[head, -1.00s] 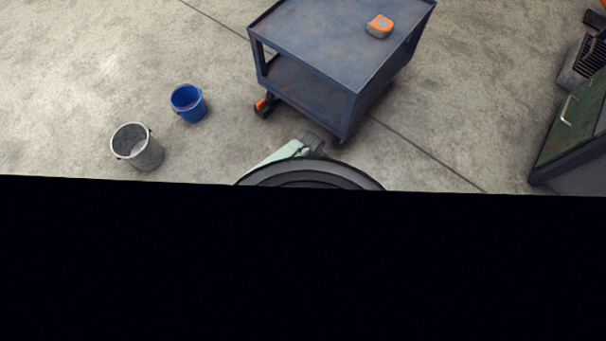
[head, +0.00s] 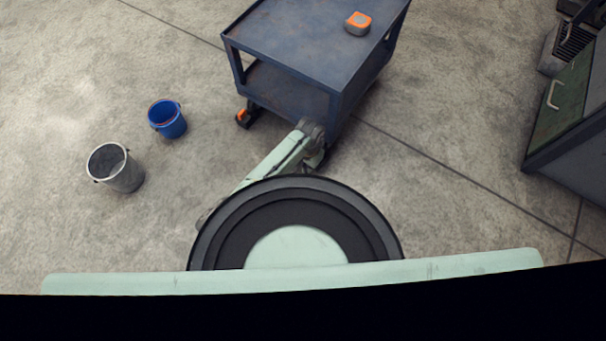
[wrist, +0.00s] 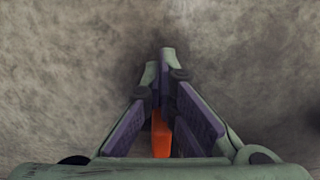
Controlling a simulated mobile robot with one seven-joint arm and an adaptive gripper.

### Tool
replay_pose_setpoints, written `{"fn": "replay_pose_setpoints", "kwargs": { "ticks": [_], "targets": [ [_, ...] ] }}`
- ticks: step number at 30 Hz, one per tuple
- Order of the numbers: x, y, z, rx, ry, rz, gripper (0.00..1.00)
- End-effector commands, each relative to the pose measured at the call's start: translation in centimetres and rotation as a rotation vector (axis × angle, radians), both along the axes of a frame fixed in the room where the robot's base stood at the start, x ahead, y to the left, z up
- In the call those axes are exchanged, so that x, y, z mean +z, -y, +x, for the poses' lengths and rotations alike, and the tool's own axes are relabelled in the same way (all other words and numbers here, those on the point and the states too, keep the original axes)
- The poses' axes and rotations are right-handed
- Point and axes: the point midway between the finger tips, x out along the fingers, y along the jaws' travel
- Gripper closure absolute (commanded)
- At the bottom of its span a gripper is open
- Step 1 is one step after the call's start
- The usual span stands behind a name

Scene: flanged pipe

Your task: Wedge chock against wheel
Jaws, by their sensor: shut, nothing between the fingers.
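A blue-grey cart (head: 290,50) stands ahead of me in the head view. A small black and orange piece (head: 242,117) is on the floor at the cart's near left corner; I cannot tell whether it is the chock, the wheel or both. My gripper (wrist: 165,62) is shut in the wrist view, its fingertips together over bare concrete. An orange thing (wrist: 160,135) shows in the gap between the finger bases; I cannot tell what it is, and the fingers do not grip it. The head view does not show my gripper; my arm reaches towards the cart's near side.
An orange and grey tape measure (head: 358,23) lies on the cart top. A blue bucket (head: 168,120) and a grey bucket (head: 118,170) stand on the floor to the left. A green-fronted cabinet (head: 565,105) is at the right. The floor between cart and cabinet is clear.

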Motion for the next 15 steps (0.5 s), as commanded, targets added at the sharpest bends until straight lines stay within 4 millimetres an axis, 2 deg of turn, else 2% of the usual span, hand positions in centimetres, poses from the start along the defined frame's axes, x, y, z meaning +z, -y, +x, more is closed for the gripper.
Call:
{"fn": "replay_pose_setpoints", "kwargs": {
  "ticks": [11, 15],
  "targets": [
    [0.3, 0.0, 0.0, 0.0, 0.001, -0.001, 1.0],
    [1.8, 0.0, 0.1, 0.001, 0.003, -0.003, 1.0]
  ]
}}
